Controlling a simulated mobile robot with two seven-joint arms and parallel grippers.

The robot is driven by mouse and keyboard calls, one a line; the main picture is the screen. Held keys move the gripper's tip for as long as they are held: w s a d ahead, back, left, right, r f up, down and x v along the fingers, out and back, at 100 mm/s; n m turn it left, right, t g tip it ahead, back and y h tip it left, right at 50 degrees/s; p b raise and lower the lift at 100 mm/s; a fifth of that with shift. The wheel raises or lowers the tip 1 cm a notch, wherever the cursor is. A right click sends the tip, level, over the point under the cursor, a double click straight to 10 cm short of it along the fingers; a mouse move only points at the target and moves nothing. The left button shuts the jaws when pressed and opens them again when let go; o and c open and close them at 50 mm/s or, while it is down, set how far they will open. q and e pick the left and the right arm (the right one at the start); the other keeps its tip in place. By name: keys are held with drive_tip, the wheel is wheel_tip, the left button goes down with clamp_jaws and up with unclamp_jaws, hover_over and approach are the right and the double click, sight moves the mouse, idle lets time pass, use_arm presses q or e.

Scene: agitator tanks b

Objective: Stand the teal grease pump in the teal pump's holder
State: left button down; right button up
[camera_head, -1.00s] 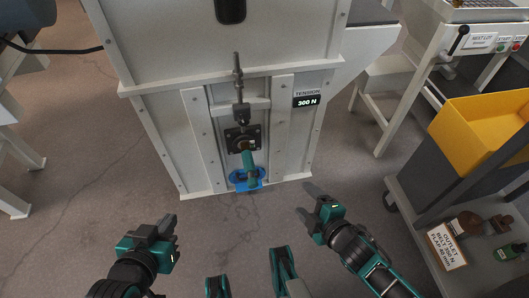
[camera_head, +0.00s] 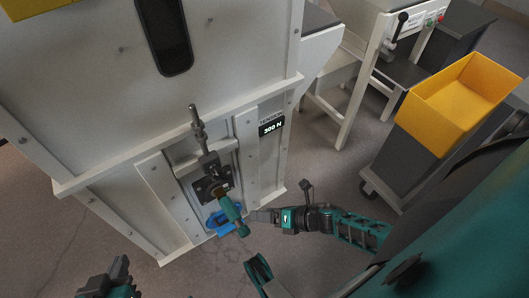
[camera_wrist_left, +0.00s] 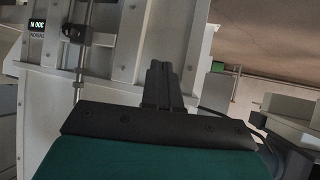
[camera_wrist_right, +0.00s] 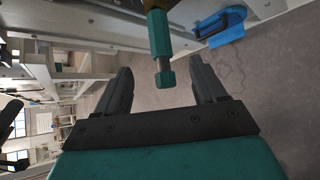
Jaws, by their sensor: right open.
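The teal grease pump (camera_head: 230,212) sticks out, tilted, from a dark square fitting (camera_head: 213,187) on the white machine's lower front. A blue holder (camera_head: 213,224) is fixed low on the panel behind the pump; I cannot tell whether it is the teal pump's own. My right gripper (camera_head: 258,215) is open at the pump's right. In the right wrist view the pump's free end (camera_wrist_right: 166,79) lies between the open fingers, with the blue holder (camera_wrist_right: 222,27) beyond. My left gripper (camera_head: 118,268) is low at the left; its fingers (camera_wrist_left: 159,72) are together and empty.
A label (camera_head: 271,125) reads 300 N on the machine front. A threaded rod (camera_head: 198,125) stands above the fitting. A yellow bin (camera_head: 437,122) sits on a grey cart at the right. Floor between machine and cart is clear.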

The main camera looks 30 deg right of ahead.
sight(236, 211)
drive_tip(key=b+x, duration=0.5)
drive_tip(key=x, duration=0.6)
drive_tip(key=shift+f, duration=0.15)
use_arm(q)
drive_tip(key=shift+w+d+f+h, duration=0.15)
drive_tip(key=shift+d+f+h, duration=0.05)
drive_tip(key=shift+d+f, duration=0.3)
drive_tip(key=shift+w+d+f+h, duration=0.2)
drive_tip(key=shift+d+f, duration=0.2)
drive_tip(key=shift+f, duration=0.2)
use_arm(e)
drive_tip(key=shift+w+a, duration=0.25)
drive_tip(key=shift+w, duration=0.05)
drive_tip(key=c, duration=1.2)
drive_tip(key=o, duration=0.6)
clamp_jaws()
use_arm(q)
drive_tip(key=shift+s+a+f, duration=0.1)
drive_tip(key=shift+s+f, duration=0.05)
drive_tip(key=shift+s, duration=0.05)
